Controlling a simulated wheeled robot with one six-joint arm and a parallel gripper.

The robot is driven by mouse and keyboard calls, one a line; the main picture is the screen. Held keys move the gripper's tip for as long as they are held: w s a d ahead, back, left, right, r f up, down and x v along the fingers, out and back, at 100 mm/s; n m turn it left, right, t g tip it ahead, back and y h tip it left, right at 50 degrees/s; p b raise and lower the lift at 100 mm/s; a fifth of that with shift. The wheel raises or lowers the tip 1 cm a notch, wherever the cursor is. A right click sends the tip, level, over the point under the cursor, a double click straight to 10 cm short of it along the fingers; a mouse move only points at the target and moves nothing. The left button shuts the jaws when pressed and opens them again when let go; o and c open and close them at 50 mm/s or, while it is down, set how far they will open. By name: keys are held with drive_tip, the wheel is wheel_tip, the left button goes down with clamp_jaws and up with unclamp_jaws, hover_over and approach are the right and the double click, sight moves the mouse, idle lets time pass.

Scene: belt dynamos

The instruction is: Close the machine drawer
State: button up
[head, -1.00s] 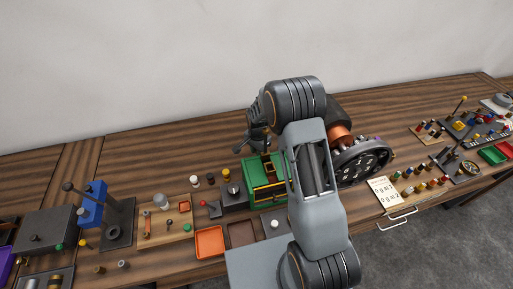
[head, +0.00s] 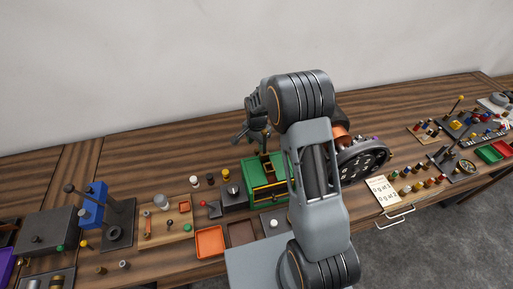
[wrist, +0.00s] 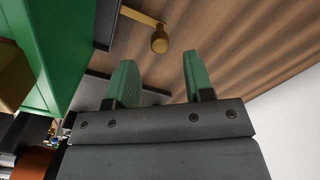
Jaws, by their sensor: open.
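The machine (head: 266,181) is a green housing with yellow trim, standing on the bench left of a copper-coloured coil (head: 341,136) and a dark wheel (head: 362,160). My arm hides part of it. I cannot make out its drawer or how far it stands out. My gripper (head: 244,135) is above and behind the housing, apart from it. In the wrist view my gripper (wrist: 159,80) is open and empty, with two green fingertips. Green housing (wrist: 62,45) fills the left of that view. A brass knob on a bar (wrist: 159,39) shows beyond the fingertips.
An orange tray (head: 210,242) and a brown tray (head: 241,233) lie in front of the machine. A dark block with a knob (head: 234,194) stands left of it. A blue press (head: 93,204) stands further left. Bare bench (head: 150,150) lies behind these.

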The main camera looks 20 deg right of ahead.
wheel_tip(320, 180, up, 9)
drive_tip(key=shift+f, duration=0.15)
idle(0.4)
drive_tip(key=g+y, duration=0.3)
drive_tip(key=y, duration=0.1)
approach(257, 149)
drive_tip(key=b+x, duration=0.2)
drive_tip(key=x, duration=0.8)
drive_tip(key=shift+s, duration=0.1)
drive_tip(key=shift+c, duration=0.4)
clamp_jaws()
